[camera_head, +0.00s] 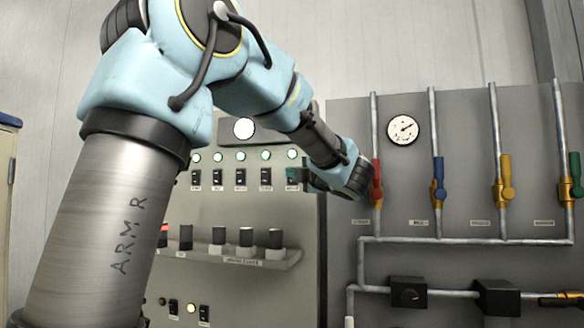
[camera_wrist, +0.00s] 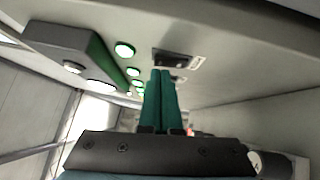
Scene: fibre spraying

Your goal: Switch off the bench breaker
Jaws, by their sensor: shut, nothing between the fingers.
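A row of black breaker switches (camera_head: 240,177) with small labels runs across the grey cabinet panel, under a row of lit green lamps (camera_head: 241,156). The labels are too small to read, so I cannot tell which one is the bench breaker. My gripper (camera_head: 291,176) is shut and empty at the right end of this row and partly hides the rightmost switch. In the wrist view my gripper's green fingertips (camera_wrist: 161,73) lie together just below a dark breaker switch (camera_wrist: 172,58) with a white label. I cannot tell whether they touch it.
A shelf (camera_head: 230,257) with several dark knobs or handles sticks out below the breakers. More switches (camera_head: 204,313) sit low on the cabinet. To the right, pipes with red (camera_head: 376,180), blue (camera_head: 438,180), yellow and green valve handles stand close to my wrist. A gauge (camera_head: 403,130) hangs above.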

